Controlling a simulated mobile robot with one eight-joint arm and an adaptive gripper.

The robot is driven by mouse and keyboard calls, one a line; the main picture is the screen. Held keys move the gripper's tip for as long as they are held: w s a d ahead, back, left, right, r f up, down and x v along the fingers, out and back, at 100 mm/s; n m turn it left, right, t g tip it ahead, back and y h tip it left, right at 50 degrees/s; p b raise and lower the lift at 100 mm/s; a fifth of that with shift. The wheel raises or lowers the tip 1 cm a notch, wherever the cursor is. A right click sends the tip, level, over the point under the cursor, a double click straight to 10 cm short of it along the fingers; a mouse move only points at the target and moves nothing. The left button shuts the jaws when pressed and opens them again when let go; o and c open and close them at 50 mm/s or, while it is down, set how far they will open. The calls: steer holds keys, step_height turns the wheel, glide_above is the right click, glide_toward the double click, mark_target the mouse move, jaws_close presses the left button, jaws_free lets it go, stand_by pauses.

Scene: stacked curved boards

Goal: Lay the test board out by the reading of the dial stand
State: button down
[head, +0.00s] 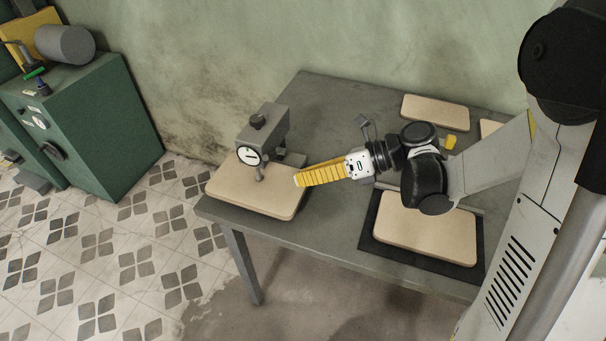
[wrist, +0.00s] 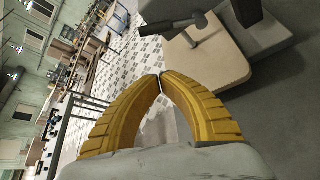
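A dial stand (head: 268,132) in grey stands at the table's left end, with a round white dial face; its reading is too small to tell. A pale wooden board (head: 245,195) lies under its probe, and this board also shows in the wrist view (wrist: 212,68). Another pale board (head: 425,228) lies on a black mat (head: 376,238) at the front right. I cannot tell which is the test board. My gripper (head: 298,180), with yellow ribbed fingers, is right of the dial stand, by the board's right edge. In the wrist view its fingertips (wrist: 160,80) meet with nothing visible between them.
Two more pale boards lie at the back, one in the middle (head: 435,112) and one (head: 490,129) partly hidden by my arm. A small yellow item (head: 450,142) lies near them. The grey table (head: 325,100) is bare at back left. A green cabinet (head: 85,130) stands apart at left.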

steer(key=b, duration=0.2)
glide_above(275, 203)
step_height(275, 203, down, 4)
steer(key=shift+r, duration=0.2)
steer(key=r, duration=0.1)
steer(key=w, duration=0.1)
steer(key=r, duration=0.1)
steer(key=shift+w+d+r, duration=0.25)
steer(key=shift+d+r, duration=0.05)
steer(key=shift+r, duration=0.05)
steer(key=shift+w+r+b, duration=0.35)
steer(key=shift+r, duration=0.2)
